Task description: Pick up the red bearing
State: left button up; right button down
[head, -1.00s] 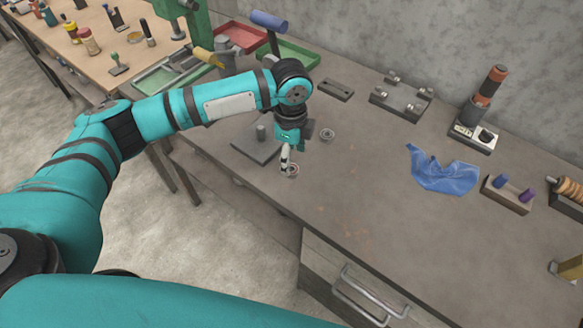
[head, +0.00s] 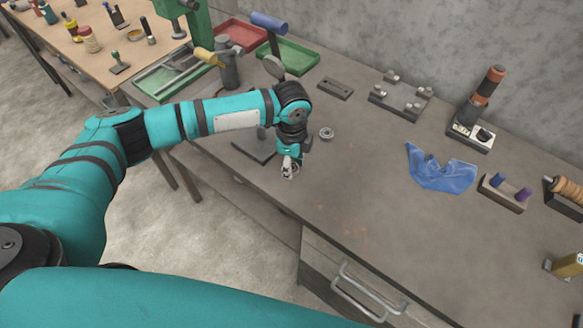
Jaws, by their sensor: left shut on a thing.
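My left gripper (head: 289,168) points down at the workbench (head: 350,215) near its front edge. It is shut on a small ring-shaped bearing (head: 291,175), which is mostly hidden by the fingers. The bearing is at or very near the bench top; I cannot tell whether it touches. Its colour is hard to make out at this size. A second, grey bearing (head: 327,133) lies free on the bench, behind and to the right of the gripper. My right gripper is not in view.
A dark plate with a post (head: 252,148) stands just left of the gripper, partly behind my arm. A blue cloth (head: 441,170) and a block with pegs (head: 503,192) lie to the right. Green (head: 287,56) and red trays stand at the back. The middle front is clear.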

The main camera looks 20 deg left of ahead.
pick_arm(q)
jog(key=shift+c, duration=1.4)
jog(key=shift+r, duration=0.15)
